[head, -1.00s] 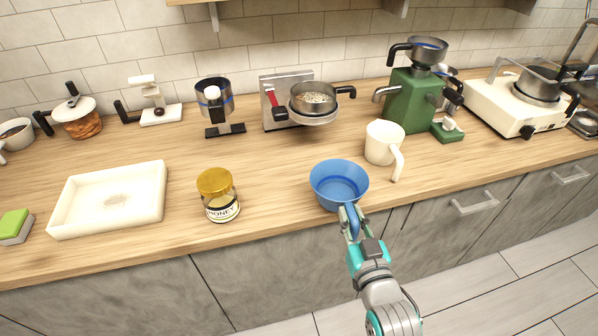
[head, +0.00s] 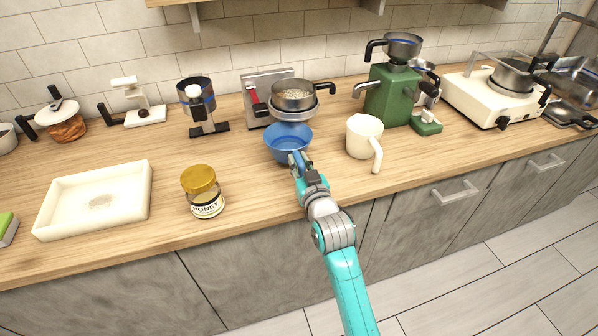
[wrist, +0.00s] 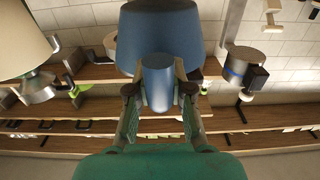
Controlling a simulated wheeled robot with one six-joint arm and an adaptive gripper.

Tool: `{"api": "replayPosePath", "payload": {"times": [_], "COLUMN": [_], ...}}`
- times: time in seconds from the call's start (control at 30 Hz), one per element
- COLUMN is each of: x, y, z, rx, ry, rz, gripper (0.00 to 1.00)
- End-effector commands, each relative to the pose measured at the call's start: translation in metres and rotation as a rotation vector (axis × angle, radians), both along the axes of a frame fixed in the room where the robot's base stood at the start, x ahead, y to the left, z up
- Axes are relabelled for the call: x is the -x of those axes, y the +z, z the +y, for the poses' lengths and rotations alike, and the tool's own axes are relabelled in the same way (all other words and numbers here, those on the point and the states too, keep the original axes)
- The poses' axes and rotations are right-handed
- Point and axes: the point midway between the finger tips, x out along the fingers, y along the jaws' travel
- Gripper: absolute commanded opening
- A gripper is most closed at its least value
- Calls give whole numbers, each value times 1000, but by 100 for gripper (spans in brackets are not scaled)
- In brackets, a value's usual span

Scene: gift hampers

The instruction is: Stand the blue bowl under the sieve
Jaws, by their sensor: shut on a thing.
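The blue bowl (head: 288,146) is upright in the head view, just in front of and below the sieve (head: 293,98) in the picture. The sieve is a round metal pan with a dark handle and pale grainy contents, set over a metal ring on a grey stand (head: 262,84). My gripper (head: 299,164) is shut on the bowl's near side, on a blue handle-like stub that also shows in the wrist view (wrist: 158,82). The bowl's body (wrist: 160,32) is beyond it there. I cannot tell whether the bowl touches the counter.
A cream mug (head: 362,138) stands close to the bowl's right. A honey jar (head: 204,198) and a cream tray (head: 47,218) are to the left. A green grinder (head: 390,95) stands at the back right. The counter between jar and bowl is clear.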

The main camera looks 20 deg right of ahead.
Motion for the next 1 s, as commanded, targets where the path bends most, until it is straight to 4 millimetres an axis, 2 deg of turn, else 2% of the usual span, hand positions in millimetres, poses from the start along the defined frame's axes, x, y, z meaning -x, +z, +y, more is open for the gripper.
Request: {"api": "replayPosePath", "payload": {"times": [0.33, 0.7, 0.73, 0.8, 1.0], "x": [0, 0, 0, 0, 0], "y": [-34, -38, -38, -37, -37], "z": [0, 0, 0, 0, 0], "rx": [0, 0, 0, 0, 0], "ry": [0, 0, 0, 0, 0], "rz": [0, 0, 0, 0, 0], "gripper": [0, 0, 28, 46, 46]}}
